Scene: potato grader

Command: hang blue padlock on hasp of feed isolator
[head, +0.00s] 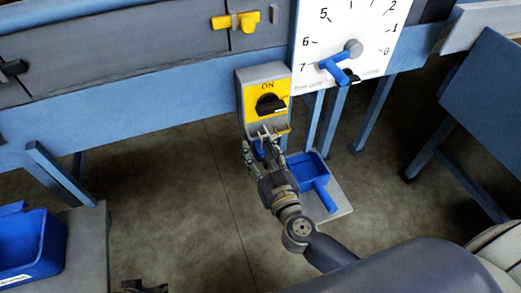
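The feed isolator (242,92) is a grey box with a yellow plate marked ON and a black knob, mounted on the blue beam. A small brass-coloured hasp (284,130) shows at its lower edge. My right gripper (263,143) is just below and in front of the isolator. A small blue body, the blue padlock (259,149), shows between its fingers, which appear shut on it. The fingers partly hide the padlock, and I cannot tell whether its shackle touches the hasp. A dark part at the bottom edge may be my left gripper (142,287); its fingers are unclear.
A blue tray (303,170) and blue-handled item sit on a grey shelf (341,200) behind my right wrist. A white dial with a blue lever (334,71) is right of the isolator. A yellow latch (222,22) is above. A blue bin (45,250) stands lower left.

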